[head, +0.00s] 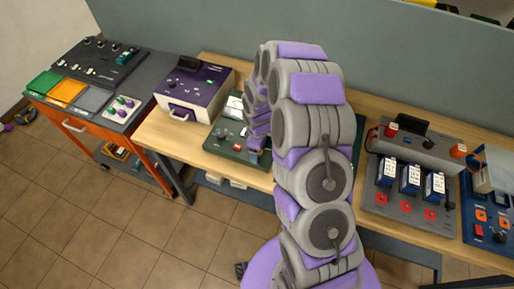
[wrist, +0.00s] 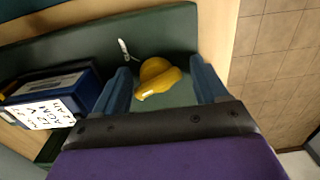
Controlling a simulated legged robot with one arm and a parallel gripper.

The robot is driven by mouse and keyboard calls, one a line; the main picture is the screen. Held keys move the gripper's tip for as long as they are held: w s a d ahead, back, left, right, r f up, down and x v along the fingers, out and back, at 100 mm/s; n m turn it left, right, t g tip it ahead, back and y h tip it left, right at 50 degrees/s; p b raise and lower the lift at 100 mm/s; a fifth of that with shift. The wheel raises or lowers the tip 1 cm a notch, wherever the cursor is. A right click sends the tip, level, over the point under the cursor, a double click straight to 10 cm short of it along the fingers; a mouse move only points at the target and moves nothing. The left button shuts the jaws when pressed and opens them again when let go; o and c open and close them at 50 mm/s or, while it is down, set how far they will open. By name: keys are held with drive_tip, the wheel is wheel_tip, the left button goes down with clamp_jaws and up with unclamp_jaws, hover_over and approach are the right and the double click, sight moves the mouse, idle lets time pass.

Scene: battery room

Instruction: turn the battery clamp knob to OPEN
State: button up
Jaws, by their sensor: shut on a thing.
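The yellow clamp knob (wrist: 157,76) sits on a dark green panel (wrist: 60,45) in the wrist view. My gripper (wrist: 160,68) is at the knob, with one blue-grey finger on each side, shut on it. A small white mark (wrist: 124,48) shows on the panel just beyond the knob; I cannot read any lettering for the knob's position. A blue battery (wrist: 55,95) with a white label stands left of the gripper. In the head view the green panel (head: 213,147) is partly covered by my arm, which hides the knob.
In the head view a purple and white box (head: 212,78) stands left of the green panel on the wooden bench (head: 160,135). An orange cart (head: 85,128) stands farther left. A grey unit with several batteries (head: 400,205) is at right. The tiled floor in front is mostly clear.

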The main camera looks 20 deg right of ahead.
drive_tip(key=shift+w+a, duration=0.1)
drive_tip(key=shift+w, duration=0.15)
drive_tip(key=shift+w+r, duration=0.1)
drive_tip(key=shift+r, duration=0.45)
wheel_tip(320, 180, up, 16)
drive_tip(key=p, duration=0.1)
drive_tip(key=shift+r, duration=0.15)
